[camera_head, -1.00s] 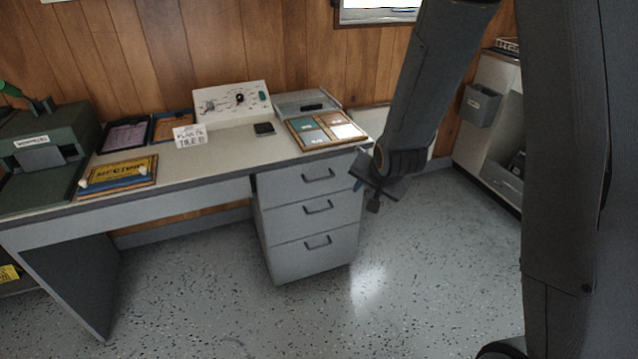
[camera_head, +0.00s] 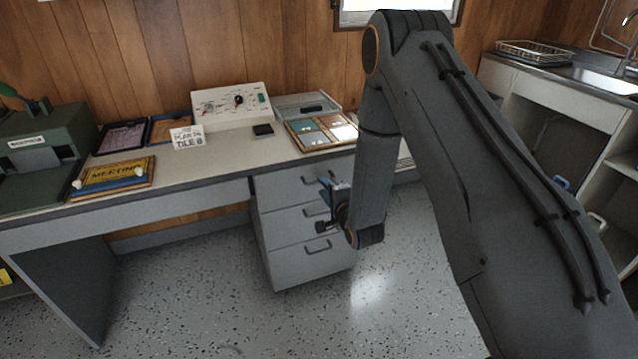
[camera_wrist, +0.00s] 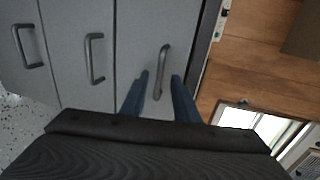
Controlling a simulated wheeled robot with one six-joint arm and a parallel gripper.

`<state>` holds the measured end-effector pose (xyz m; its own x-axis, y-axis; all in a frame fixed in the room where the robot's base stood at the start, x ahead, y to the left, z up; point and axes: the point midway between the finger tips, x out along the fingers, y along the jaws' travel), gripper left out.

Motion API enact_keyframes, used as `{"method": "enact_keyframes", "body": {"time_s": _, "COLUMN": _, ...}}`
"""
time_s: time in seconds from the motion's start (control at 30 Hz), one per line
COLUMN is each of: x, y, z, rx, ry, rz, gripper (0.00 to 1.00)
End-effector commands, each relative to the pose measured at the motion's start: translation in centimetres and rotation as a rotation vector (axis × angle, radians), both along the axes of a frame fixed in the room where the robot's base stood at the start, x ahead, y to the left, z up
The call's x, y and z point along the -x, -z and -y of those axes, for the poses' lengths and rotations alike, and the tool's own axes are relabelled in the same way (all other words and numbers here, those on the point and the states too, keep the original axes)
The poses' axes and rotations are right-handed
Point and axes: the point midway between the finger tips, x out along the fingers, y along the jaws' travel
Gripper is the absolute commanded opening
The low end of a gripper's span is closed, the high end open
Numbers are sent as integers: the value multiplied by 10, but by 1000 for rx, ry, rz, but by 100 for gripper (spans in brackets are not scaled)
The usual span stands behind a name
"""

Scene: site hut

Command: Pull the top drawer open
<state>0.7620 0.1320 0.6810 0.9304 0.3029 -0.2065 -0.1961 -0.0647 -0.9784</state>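The grey top drawer (camera_head: 280,188) is the upper of three in the pedestal under the right end of the desk; it looks closed. Its handle (camera_wrist: 164,62) is a dark bar in the wrist view, where the drawers appear turned sideways. Nothing is held.
The middle handle (camera_head: 316,210) and bottom handle (camera_head: 318,246) are just below. The desk top (camera_head: 232,150) carries a control panel (camera_head: 232,106), a sign (camera_head: 187,138) and trays. A sink counter (camera_head: 545,95) stands at the right. The speckled floor (camera_head: 220,290) in front is clear.

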Motion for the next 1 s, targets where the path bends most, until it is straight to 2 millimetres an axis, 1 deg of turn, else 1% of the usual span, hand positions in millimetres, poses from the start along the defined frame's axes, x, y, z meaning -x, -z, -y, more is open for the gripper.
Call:
{"method": "enact_keyframes", "body": {"time_s": 0.1, "x": -18, "y": 4, "z": -7, "rx": 2, "ry": -1, "rz": 1, "gripper": 28}}
{"method": "enact_keyframes", "body": {"time_s": 0.3, "x": -41, "y": 10, "z": -14, "rx": 2, "ry": 0, "rz": 0, "gripper": 28}}
{"method": "enact_keyframes", "body": {"time_s": 0.47, "x": -49, "y": 11, "z": -16, "rx": 3, "ry": 1, "rz": -1, "gripper": 28}}
{"method": "enact_keyframes", "body": {"time_s": 0.7, "x": -49, "y": 11, "z": -16, "rx": 3, "ry": 1, "rz": -1, "gripper": 28}}
{"method": "enact_keyframes", "body": {"time_s": 0.77, "x": -49, "y": 11, "z": -16, "rx": 3, "ry": 1, "rz": -1, "gripper": 20}}
{"method": "enact_keyframes", "body": {"time_s": 0.8, "x": -49, "y": 11, "z": -16, "rx": 3, "ry": 1, "rz": -1, "gripper": 13}}
{"method": "enact_keyframes", "body": {"time_s": 0.87, "x": -49, "y": 11, "z": -16, "rx": 2, "ry": 0, "rz": -1, "gripper": 3}}
{"method": "enact_keyframes", "body": {"time_s": 0.9, "x": -49, "y": 11, "z": -16, "rx": 2, "ry": 0, "rz": -1, "gripper": 0}}
{"method": "enact_keyframes", "body": {"time_s": 1.0, "x": -49, "y": 11, "z": -16, "rx": 3, "ry": 1, "rz": -1, "gripper": 0}}
